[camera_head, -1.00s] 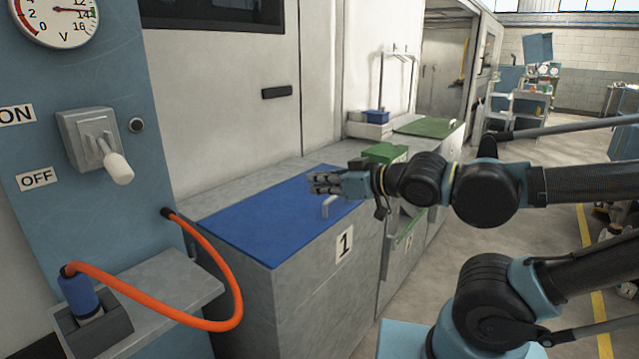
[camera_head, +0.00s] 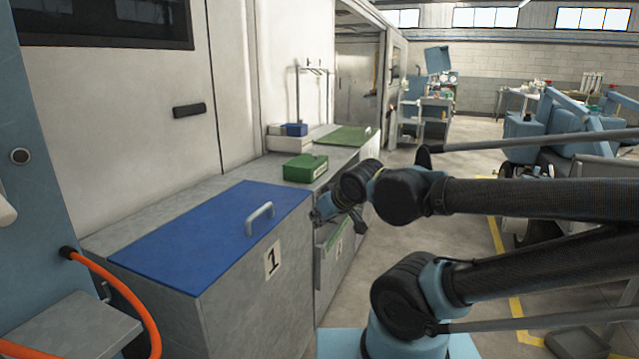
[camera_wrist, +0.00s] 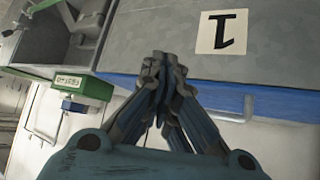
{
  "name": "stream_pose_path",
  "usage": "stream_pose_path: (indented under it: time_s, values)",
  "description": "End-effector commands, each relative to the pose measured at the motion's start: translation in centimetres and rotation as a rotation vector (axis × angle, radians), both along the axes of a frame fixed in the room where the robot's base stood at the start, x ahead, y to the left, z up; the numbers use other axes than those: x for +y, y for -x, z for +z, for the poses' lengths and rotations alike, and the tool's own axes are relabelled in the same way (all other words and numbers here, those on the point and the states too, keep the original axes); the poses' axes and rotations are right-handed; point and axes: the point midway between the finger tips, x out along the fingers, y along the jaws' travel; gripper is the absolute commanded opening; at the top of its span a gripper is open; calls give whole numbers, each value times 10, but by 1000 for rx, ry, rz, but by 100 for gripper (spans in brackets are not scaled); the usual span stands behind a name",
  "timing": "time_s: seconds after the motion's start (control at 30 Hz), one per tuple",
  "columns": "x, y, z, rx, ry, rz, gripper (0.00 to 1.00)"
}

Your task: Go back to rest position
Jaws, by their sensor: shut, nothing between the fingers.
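My gripper (camera_wrist: 160,68) shows in the wrist view with its fingertips together and nothing between them. In the head view my gripper (camera_head: 322,214) is small and partly hidden by my arm, near the right front corner of the blue lid (camera_head: 195,235). The lid is down on the grey cabinet (camera_head: 245,318) marked with a "1" label (camera_head: 272,260). A metal handle (camera_head: 260,217) stands on the lid, clear of my gripper. The wrist view shows the label (camera_wrist: 222,32) upside down.
A green box (camera_head: 305,168) and a blue bin (camera_head: 296,130) stand farther along the counter. An open drawer front (camera_head: 331,243) is just below my gripper. An orange hose (camera_head: 122,290) hangs at left. Grey floor to the right is marked by a yellow line (camera_head: 497,240).

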Motion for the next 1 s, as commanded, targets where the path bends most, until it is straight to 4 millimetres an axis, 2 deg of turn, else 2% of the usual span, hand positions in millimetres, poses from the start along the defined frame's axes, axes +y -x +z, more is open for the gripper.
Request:
stream_pose_path:
  time_s: [0.03,0.23,0.5,0.8,1.0]
  values:
    - [-14,-3,-6,22,17,-39,0]
    - [-62,-2,-28,126,80,-168,0]
    - [-120,14,-54,281,138,-330,0]
    - [-170,49,-77,466,165,-490,0]
    - [-188,71,-85,566,162,-560,0]
